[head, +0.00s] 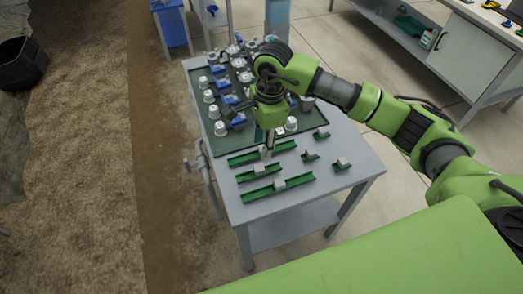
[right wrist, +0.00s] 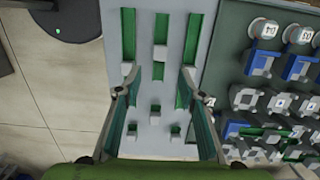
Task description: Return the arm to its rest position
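My right arm (head: 400,125), green with dark joints, reaches in from the right of the head view over the grey skid table. Its gripper (head: 267,146) points down above the table, near the green channels and the tray's near edge. In the right wrist view the two fingers of the right gripper (right wrist: 157,82) are spread wide with nothing held between them. Below them lie the green channels (right wrist: 161,30) with small grey blocks. The gap between fingertips and channels cannot be judged exactly. My left gripper is not in view.
The grey table (head: 345,150) carries a dark green tray (head: 231,143) with several white-capped and blue valve fittings. Green channels (head: 276,187) lie on its near part. A cabinet bench (head: 470,55) stands at upper right. Bare soil (head: 80,170) lies left.

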